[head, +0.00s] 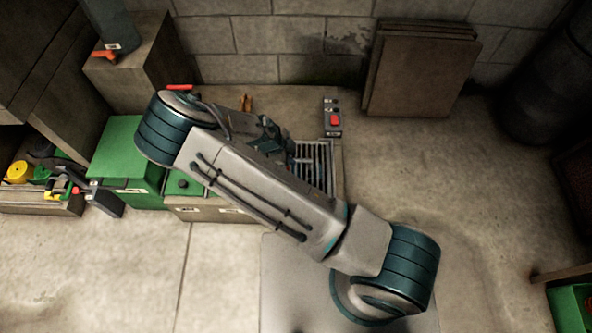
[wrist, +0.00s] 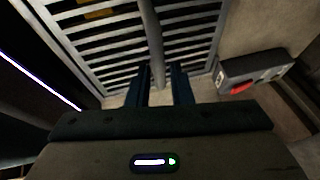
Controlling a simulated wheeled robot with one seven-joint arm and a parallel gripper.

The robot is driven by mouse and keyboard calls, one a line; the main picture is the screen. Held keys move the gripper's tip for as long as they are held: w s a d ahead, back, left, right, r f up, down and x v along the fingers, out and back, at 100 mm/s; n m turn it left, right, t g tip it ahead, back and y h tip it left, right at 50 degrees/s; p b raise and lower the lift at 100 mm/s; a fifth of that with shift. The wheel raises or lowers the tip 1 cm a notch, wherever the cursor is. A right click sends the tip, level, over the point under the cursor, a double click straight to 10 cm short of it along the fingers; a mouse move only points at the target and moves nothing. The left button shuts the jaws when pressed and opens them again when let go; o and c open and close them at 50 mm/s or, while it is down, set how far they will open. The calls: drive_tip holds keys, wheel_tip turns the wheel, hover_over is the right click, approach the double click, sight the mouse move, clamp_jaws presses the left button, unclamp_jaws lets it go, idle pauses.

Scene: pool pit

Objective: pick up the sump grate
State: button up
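The sump grate (head: 322,160) is a pale metal grid of parallel bars, partly hidden by my arm in the head view. In the wrist view the grate (wrist: 190,38) fills the upper middle, with dark gaps between its bars. A thicker round bar (wrist: 150,35) runs across it toward my gripper. My gripper (wrist: 160,82) has its two dark fingers apart, near the grate's near edge. The end of the round bar shows between the fingers, with a gap visible beside it. I cannot tell whether either finger touches it. In the head view my gripper (head: 276,138) is partly covered by my arm.
A grey control box with a red button (head: 333,118) stands beside the grate; it also shows in the wrist view (wrist: 252,72). Brown panels (head: 418,70) lean on the block wall. Green boxes (head: 128,150) stand at left.

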sight(296, 159)
drive_tip(key=b+x, duration=0.3)
drive_tip(key=x, duration=0.3)
drive_tip(key=shift+s+d+f, duration=0.1)
drive_tip(key=shift+d+f, duration=0.05)
drive_tip(key=shift+d, duration=0.15)
clamp_jaws()
